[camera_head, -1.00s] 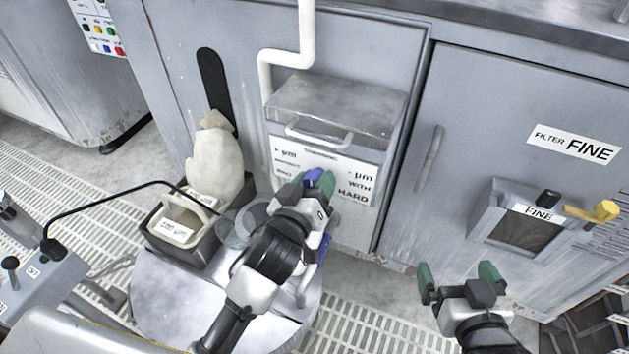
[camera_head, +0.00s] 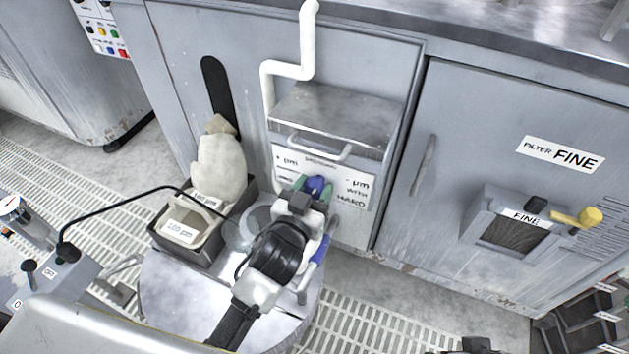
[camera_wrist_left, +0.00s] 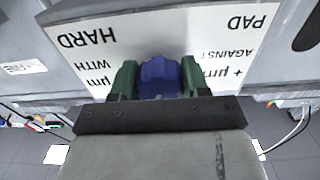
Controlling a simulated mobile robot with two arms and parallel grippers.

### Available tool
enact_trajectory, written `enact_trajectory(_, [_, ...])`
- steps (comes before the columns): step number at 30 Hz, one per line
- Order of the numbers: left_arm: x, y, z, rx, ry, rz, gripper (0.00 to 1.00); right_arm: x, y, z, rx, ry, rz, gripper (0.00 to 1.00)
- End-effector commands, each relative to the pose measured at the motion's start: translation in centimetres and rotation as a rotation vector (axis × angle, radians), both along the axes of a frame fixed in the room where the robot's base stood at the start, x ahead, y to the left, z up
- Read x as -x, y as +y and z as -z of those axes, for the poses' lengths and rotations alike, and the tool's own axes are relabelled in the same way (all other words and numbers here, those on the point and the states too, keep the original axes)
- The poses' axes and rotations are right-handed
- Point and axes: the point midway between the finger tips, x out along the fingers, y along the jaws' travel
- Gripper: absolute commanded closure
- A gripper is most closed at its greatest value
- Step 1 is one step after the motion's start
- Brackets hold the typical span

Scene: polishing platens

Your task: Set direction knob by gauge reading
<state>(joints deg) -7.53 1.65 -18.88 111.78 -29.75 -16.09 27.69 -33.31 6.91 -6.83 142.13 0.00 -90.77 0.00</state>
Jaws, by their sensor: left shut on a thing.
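The blue knob (camera_head: 317,186) sits on the white label panel (camera_head: 352,188) under the grey box on the cabinet front. My left gripper (camera_wrist_left: 158,80) has its green fingers on both sides of the blue knob (camera_wrist_left: 160,76) and is shut on it. In the left wrist view the panel (camera_wrist_left: 215,45) appears upside down, with "HARD", "WITH", "PAD" and "AGAINST" readable. The left wrist hides part of the panel in the head view. My right gripper is out of sight; only a dark bit of its arm shows at the bottom edge. No gauge face is readable.
A grey box (camera_head: 335,115) with a handle juts out above the knob. A bin (camera_head: 205,255) with a pale sack (camera_head: 220,165) stands left of my arm on a round metal table (camera_head: 165,305). The "FINE" filter box (camera_head: 505,220) with a yellow handle (camera_head: 590,216) is at right.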

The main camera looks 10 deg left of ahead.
Motion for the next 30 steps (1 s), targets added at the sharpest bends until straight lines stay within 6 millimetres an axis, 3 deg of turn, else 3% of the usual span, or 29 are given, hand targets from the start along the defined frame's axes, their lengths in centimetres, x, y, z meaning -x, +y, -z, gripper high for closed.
enact_trajectory(7, [0.0,0.0,-0.3,-0.178,-0.036,-0.001,0.78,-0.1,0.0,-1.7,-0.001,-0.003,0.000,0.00])
enact_trajectory(9, [0.0,0.1,-0.3,-0.218,-0.043,-0.001,0.78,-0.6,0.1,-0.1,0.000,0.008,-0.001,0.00])
enact_trajectory(15, [0.0,0.0,-0.2,-0.299,-0.061,0.000,0.78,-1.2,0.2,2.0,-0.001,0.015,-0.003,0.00])
enact_trajectory(30, [0.0,0.1,-0.1,-0.345,-0.071,0.000,0.78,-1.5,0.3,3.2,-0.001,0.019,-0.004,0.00])
